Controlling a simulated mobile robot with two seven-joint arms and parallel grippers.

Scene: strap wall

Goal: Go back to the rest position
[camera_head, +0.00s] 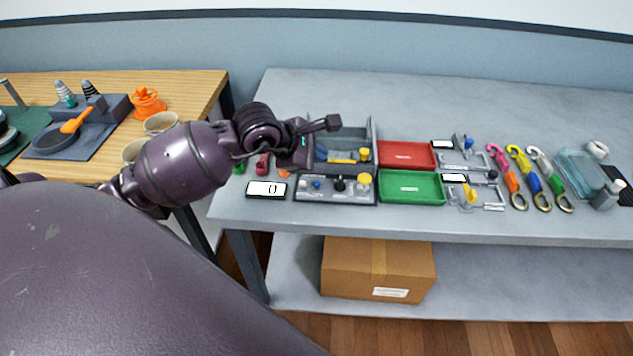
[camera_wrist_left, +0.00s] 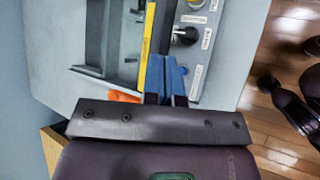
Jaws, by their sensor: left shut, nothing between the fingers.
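My left arm reaches in from the left in the head view, over the left end of the grey bench (camera_head: 300,90). My left gripper (camera_head: 342,155) is above the control panel area, by a grey open tray. In the left wrist view its blue fingers (camera_wrist_left: 166,70) are together with nothing between them. A yellow strip (camera_wrist_left: 149,35) lies beside the fingers; contact is unclear. The labelled panel (camera_wrist_left: 200,50) with a black knob is just right of them. My right gripper is not in view.
A red tray (camera_head: 405,154) and a green tray (camera_head: 411,188) sit right of the panel. Several coloured hook straps (camera_head: 530,178) lie further right. A wooden table (camera_head: 185,85) with cups and a pan stands left. A cardboard box (camera_head: 377,268) is on the lower shelf. The bench's back strip is clear.

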